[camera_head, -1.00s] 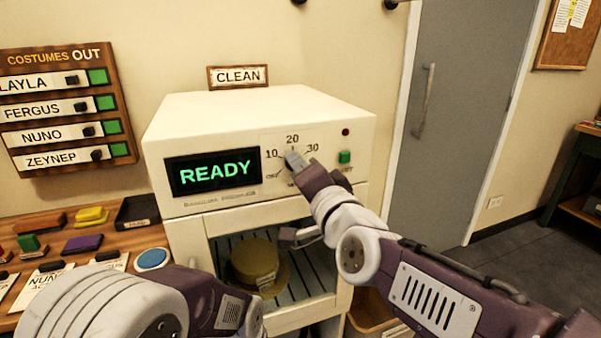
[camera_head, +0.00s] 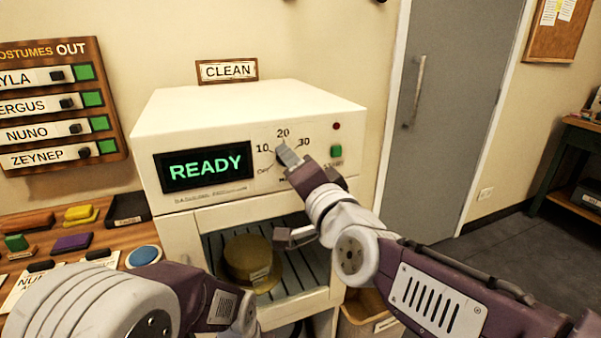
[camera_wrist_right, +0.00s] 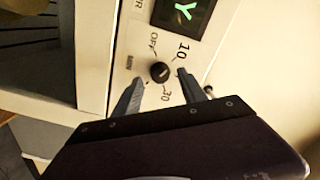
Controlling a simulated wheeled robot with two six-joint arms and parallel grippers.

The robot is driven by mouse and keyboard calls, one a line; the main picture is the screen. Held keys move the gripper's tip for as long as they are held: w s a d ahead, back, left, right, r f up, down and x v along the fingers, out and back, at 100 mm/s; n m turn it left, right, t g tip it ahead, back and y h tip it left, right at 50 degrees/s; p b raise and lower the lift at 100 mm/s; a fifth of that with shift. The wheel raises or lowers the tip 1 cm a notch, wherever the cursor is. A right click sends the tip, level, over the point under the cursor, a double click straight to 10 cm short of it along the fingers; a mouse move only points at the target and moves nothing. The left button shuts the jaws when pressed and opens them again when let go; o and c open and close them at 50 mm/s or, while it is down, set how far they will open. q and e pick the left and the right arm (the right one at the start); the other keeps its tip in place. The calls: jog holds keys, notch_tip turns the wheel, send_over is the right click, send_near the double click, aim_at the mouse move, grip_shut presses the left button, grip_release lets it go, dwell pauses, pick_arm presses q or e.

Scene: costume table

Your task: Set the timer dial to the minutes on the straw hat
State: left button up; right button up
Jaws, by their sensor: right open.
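The timer dial (camera_wrist_right: 160,72) is a small black round knob in the right wrist view, with OFF, 10 and 30 printed around it. Its setting is too small to tell. My right gripper (camera_wrist_right: 160,88) is open, with one finger on either side of the dial. In the head view the right gripper (camera_head: 288,155) is at the panel below the 20 and largely hides the dial. The straw hat (camera_head: 247,257) sits inside the open compartment below, with a pale tag (camera_head: 261,274) too small to read. My left arm shows at lower left, its fingertips out of view.
The white cabinet (camera_head: 180,113) has a display (camera_head: 205,167) reading READY and a green button (camera_head: 336,151) right of the dial. A wooden table (camera_head: 60,236) with coloured blocks and a blue disc (camera_head: 143,256) stands at left. A bin (camera_head: 365,318) stands below right.

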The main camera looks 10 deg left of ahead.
jog(key=p+v, duration=0.6)
jog(key=v, duration=0.2)
jog(key=shift+w, duration=0.1)
